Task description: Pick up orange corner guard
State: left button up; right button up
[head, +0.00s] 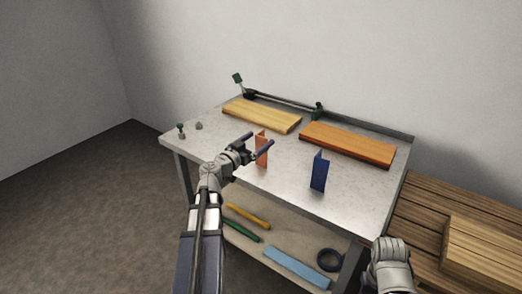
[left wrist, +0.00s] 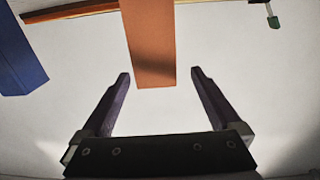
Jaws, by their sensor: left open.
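The orange corner guard (head: 262,158) stands upright on the grey workbench, partly hidden behind my left gripper in the head view. In the left wrist view the orange corner guard (left wrist: 151,45) comes down from the top edge, and its near end lies between the fingertips in the picture. My left gripper (head: 262,139) is open and empty, its two dark fingers pointing at the guard. The left gripper (left wrist: 160,75) also shows spread in the left wrist view, with clear space on both sides of the guard. I cannot tell whether they touch.
A blue corner guard (head: 319,173) stands to the right on the workbench (head: 285,190). A yellow board (head: 262,114) and an orange-brown board (head: 347,144) lie behind. The lower shelf holds strips and a dark ring (head: 329,260). A wooden pallet (head: 420,215) stands at right.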

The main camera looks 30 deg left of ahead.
pick_arm(q)
jog(key=w, duration=0.2)
jog(key=w+d, duration=0.1)
jog(key=w, duration=0.1)
jog(key=shift+w, duration=0.35)
jog(key=shift+s, duration=0.1)
jog(key=shift+c, duration=0.2)
grip_shut()
